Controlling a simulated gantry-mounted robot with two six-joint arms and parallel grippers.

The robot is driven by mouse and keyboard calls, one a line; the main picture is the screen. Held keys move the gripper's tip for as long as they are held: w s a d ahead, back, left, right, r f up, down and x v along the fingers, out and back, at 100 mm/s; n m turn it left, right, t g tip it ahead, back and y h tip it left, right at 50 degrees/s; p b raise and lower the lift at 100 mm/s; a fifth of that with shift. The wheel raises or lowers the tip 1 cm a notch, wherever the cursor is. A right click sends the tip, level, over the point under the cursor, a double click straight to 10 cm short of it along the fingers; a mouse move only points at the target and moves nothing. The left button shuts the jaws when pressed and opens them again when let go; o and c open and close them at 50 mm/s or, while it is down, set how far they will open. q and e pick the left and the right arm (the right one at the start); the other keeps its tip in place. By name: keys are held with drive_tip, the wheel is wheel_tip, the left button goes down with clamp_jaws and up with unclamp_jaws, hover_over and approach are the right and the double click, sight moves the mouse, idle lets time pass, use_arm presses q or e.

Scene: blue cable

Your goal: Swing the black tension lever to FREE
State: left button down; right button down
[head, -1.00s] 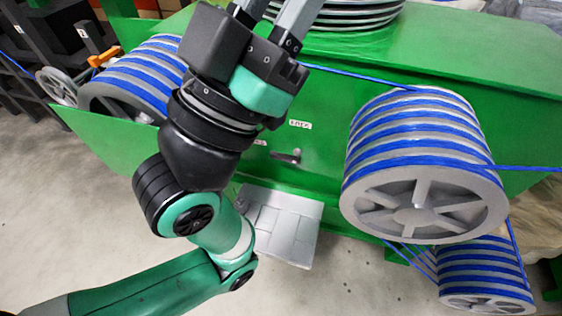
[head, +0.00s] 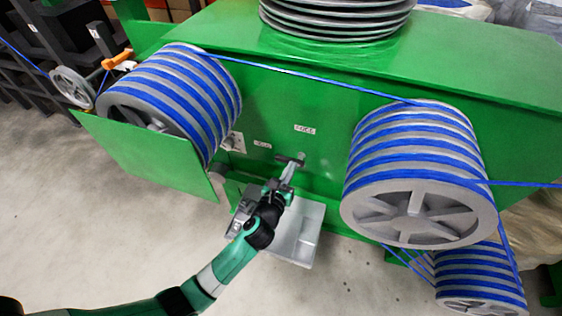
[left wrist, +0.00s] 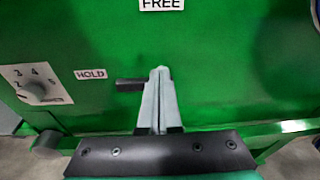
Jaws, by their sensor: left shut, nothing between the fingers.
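The black tension lever (head: 285,158) is on the green machine's front panel. In the left wrist view its free end (left wrist: 129,85) sticks out left of my fingers and points roughly level toward the HOLD label (left wrist: 90,74); its other part is hidden behind them. The FREE label (left wrist: 161,4) is above; it also shows in the head view (head: 305,129). My left gripper (head: 288,174) is shut and empty, its fingertips (left wrist: 158,74) right in front of the lever. I cannot tell whether they touch it. My right gripper is out of view.
A numbered dial (left wrist: 36,88) is left of HOLD. Large cable drums stand at left (head: 172,95) and right (head: 415,170) of the lever, with blue cable strung between them above it. A green side plate (head: 150,155) juts out at left. A grey step (head: 300,230) lies below.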

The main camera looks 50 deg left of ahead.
use_arm(q)
drive_tip(key=s+a+f+g, duration=0.1)
drive_tip(key=s+f+g, duration=0.1)
drive_tip(key=s+f, duration=0.4)
wheel_tip(320, 180, down, 2)
drive_tip(key=shift+a+f+p, duration=0.1)
drive_tip(key=shift+a+p, duration=0.25)
drive_tip(key=shift+p, duration=0.05)
drive_tip(key=shift+s, duration=0.1)
drive_tip(key=f+b+x, duration=0.1)
drive_tip(key=b+x, duration=0.5)
drive_tip(key=x, duration=0.4)
drive_tip(key=shift+r+p, duration=0.5)
drive_tip(key=shift+r, duration=2)
drive_tip(key=shift+s, duration=0.1)
